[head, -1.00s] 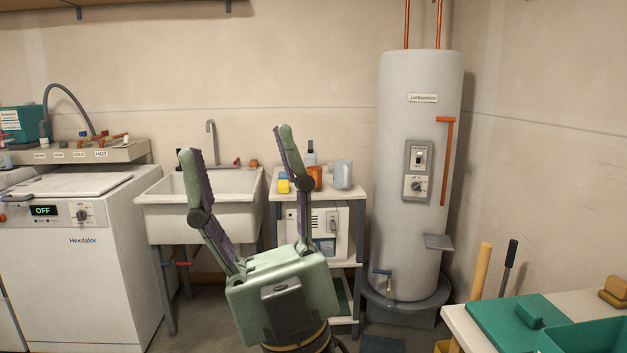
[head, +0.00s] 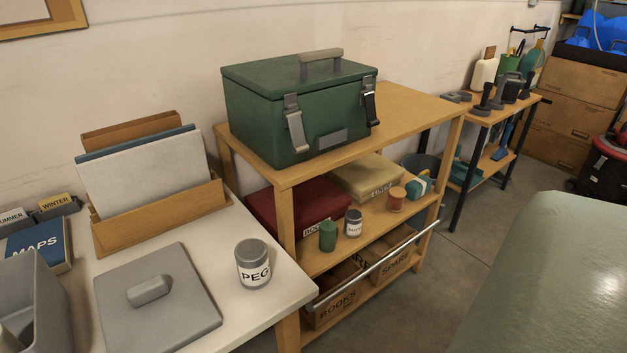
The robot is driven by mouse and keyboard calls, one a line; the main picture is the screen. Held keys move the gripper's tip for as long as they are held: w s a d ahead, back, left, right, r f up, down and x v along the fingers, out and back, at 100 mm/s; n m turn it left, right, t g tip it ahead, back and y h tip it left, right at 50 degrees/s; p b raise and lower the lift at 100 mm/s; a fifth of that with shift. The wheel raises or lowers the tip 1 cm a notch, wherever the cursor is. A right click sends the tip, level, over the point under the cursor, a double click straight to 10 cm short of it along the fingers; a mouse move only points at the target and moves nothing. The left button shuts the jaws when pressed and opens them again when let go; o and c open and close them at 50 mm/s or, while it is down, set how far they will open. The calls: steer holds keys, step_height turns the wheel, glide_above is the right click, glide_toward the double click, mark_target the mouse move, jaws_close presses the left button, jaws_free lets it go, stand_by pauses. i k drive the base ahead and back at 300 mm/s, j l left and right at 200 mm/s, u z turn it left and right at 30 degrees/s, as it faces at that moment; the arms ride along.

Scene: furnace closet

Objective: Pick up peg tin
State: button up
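The peg tin (head: 253,273) is a small grey can with a white label reading "PEG". It stands upright on the right part of the white table (head: 258,318), close to the table's right edge. Nothing touches it or covers it from this view. My gripper's fingers are not in view now. A large smooth pale green surface (head: 560,270) fills the lower right; it may be part of my arm.
A grey lid with a handle (head: 158,300) lies left of the tin. A file holder (head: 160,212) stands behind it. A wooden shelf unit (head: 400,105) with a green toolbox (head: 297,115) on top stands to the right, with a metal rail (head: 375,265) along its front. Open floor lies right.

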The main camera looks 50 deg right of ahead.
mark_target(251, 253)
steer(key=l+z, duration=0.1)
steer(key=z, duration=0.75)
steer(key=k+l, duration=0.1)
steer(key=l, duration=0.2)
steer(key=k+l, duration=0.1)
steer(key=l, duration=0.2)
steer(key=i+j, duration=0.1)
steer(key=j, duration=0.2)
steer(key=i+j, duration=0.15)
steer(key=j, duration=0.2)
